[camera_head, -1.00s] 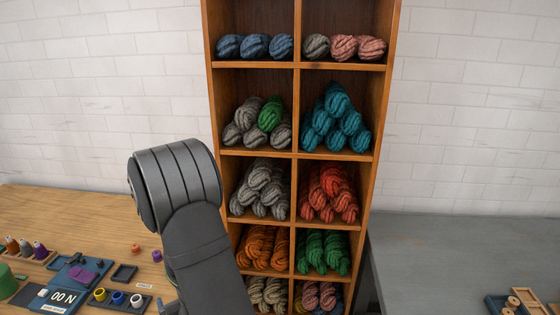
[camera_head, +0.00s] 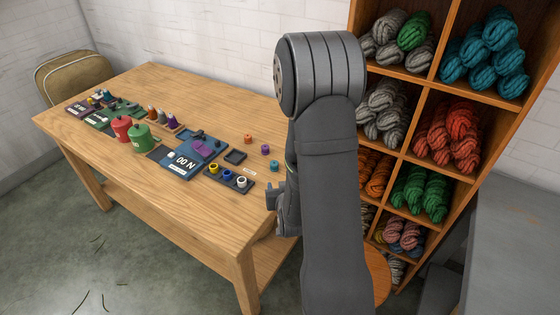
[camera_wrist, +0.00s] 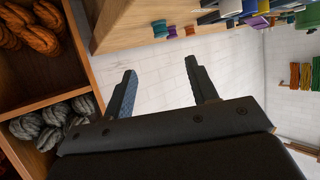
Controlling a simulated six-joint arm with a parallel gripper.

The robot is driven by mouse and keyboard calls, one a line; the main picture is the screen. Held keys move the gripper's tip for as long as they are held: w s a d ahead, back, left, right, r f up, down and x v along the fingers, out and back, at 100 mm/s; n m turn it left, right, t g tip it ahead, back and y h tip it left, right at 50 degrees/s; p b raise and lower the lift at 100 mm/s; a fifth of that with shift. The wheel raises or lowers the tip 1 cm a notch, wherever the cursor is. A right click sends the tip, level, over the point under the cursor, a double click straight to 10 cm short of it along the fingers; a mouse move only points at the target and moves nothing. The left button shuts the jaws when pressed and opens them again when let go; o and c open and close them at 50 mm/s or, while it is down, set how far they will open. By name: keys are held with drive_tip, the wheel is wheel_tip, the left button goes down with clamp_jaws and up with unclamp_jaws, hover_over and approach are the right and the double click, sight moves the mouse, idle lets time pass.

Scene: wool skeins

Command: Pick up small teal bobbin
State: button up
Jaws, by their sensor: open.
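A small teal-blue bobbin (camera_head: 274,165) stands on the wooden table near its right end, just left of my arm in the head view. It also shows in the wrist view (camera_wrist: 172,31), beyond and above the fingertips. A purple bobbin (camera_head: 265,149) and an orange bobbin (camera_head: 248,138) stand in a loose row with it. My gripper (camera_wrist: 160,68) is open and empty, with a clear gap between its fingers. In the head view it is mostly hidden behind my own arm, near the table's right end.
A dark tray (camera_head: 228,181) with yellow, blue and white spools lies left of the teal bobbin. A small empty dark tray (camera_head: 235,157) is nearby. The wooden shelf (camera_head: 442,88) with wool skeins stands close on the right. The table's front area is clear.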

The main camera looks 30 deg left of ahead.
drive_tip(key=w+a+r+g+h, duration=0.2)
drive_tip(key=w+a+g, duration=0.1)
drive_tip(key=w+a, duration=0.3)
drive_tip(key=g+h, duration=0.3)
drive_tip(key=g, duration=0.1)
approach(274, 163)
drive_tip(key=x, duration=0.9)
drive_tip(key=shift+f, duration=0.1)
idle(0.3)
drive_tip(key=shift+c, duration=0.2)
drive_tip(key=c, duration=0.9)
